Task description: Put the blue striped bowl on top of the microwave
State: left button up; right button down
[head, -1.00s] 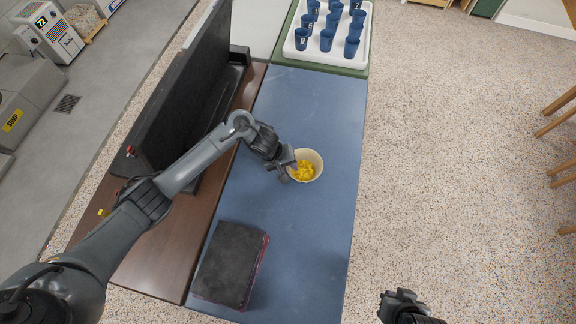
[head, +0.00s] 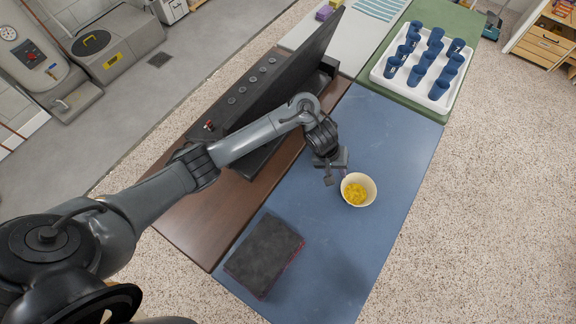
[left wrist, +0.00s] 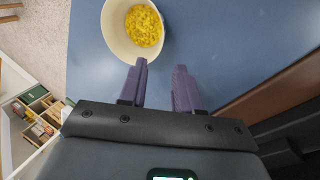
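A cream bowl (head: 371,193) holding yellow bits stands upright on the blue table top; I see no blue stripes on it. It also shows at the top of the left wrist view (left wrist: 113,35). My left gripper (head: 334,178) is beside the bowl, on its left in the head view. In the left wrist view its two purple fingers (left wrist: 160,72) are apart with nothing between them, and one fingertip is close to the bowl's rim; I cannot tell whether it touches. My right gripper is out of view. I see no microwave that I can make out for sure.
A dark flat box (head: 264,254) with a reddish side lies on the blue table (head: 330,270). A long black panel with knobs (head: 255,85) stands behind my left arm. A white tray (head: 408,85) with several blue cups sits at the far end. Table between box and bowl is clear.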

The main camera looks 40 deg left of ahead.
pick_arm(q)
jog(key=s+d+f+m+t, duration=0.1)
jog(key=s+d+m+t, duration=0.2)
jog(key=s+d+m, duration=0.3)
jog(key=s+a+r+y, duration=0.1)
jog(key=s+a, duration=0.3)
jog(key=s, duration=0.2)
jog(key=s+a+r+m+g+y, duration=0.1)
jog(key=s+a, duration=0.4)
jog(key=s, duration=0.2)
jog(key=s+a+r+y, duration=0.1)
jog(key=s+a+r, duration=0.1)
jog(key=s+a, duration=0.2)
jog(key=shift+s+a+r+g, duration=0.1)
jog(key=shift+s+a+g, duration=0.05)
jog(key=shift+s, duration=0.7)
jog(key=shift+s+a+g, duration=0.1)
jog(key=shift+s+g, duration=0.05)
jog(key=shift+s, duration=0.7)
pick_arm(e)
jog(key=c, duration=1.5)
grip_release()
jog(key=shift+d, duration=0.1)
pick_arm(q)
jog(key=shift+s+a+r+m, duration=0.1)
jog(key=shift+s+a+m, duration=0.05)
jog(key=shift+s+m, duration=0.15)
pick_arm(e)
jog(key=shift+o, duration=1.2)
